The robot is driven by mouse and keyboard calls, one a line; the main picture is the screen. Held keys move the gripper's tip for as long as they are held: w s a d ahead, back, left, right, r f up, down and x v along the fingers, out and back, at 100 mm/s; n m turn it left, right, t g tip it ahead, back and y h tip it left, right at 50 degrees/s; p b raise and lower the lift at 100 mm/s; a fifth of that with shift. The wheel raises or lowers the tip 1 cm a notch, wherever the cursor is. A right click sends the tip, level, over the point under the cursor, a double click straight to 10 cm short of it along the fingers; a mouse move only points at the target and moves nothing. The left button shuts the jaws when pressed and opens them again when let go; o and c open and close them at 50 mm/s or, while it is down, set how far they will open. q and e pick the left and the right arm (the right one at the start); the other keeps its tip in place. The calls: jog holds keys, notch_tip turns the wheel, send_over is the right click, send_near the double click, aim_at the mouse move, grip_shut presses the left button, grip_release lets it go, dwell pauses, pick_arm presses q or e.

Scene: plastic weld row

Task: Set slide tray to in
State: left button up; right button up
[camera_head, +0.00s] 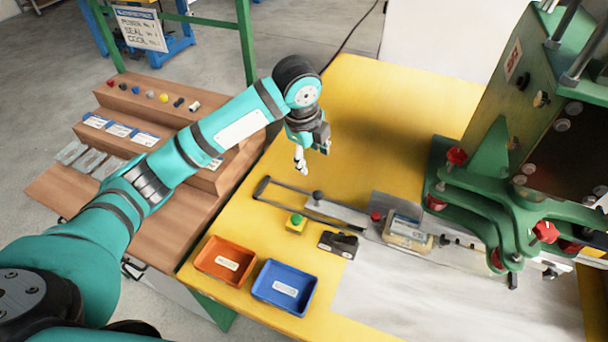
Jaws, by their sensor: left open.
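The slide tray (335,211) is a long, flat metal piece on the yellow table. A dark loop handle (262,188) shows at its left end, and a dark knob stands on it. Its right part runs toward the green press (470,185), with a clear and tan block (407,232) lying near the press. My left gripper (313,160) is open and empty, pointing down above the table. In the picture it is up and to the right of the loop handle, apart from it. My right gripper is not in view.
An orange bin (225,260) and a blue bin (285,287) stand at the table's front left. A yellow box with a green button (296,224) and a black block (338,244) sit near the tray. The yellow tabletop behind the tray (385,120) is clear.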

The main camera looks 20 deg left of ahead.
pick_arm(q)
jog(key=r, duration=0.1)
send_near(318, 192)
jog(key=shift+g, duration=0.3)
jog(key=f, duration=0.3)
jog(key=w+f, duration=0.1)
jog(key=f, duration=0.1)
jog(key=w+f, duration=0.1)
jog(key=f, duration=0.2)
jog(key=shift+d+f+p, duration=0.2)
jog(key=shift+f+p, duration=0.1)
jog(key=shift+w+f, duration=0.15)
jog(key=shift+f, duration=0.5)
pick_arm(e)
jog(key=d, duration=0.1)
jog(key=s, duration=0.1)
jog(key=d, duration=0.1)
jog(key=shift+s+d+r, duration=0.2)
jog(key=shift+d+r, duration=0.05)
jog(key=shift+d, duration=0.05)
pick_arm(q)
jog(key=shift+c, duration=0.6)
grip_shut()
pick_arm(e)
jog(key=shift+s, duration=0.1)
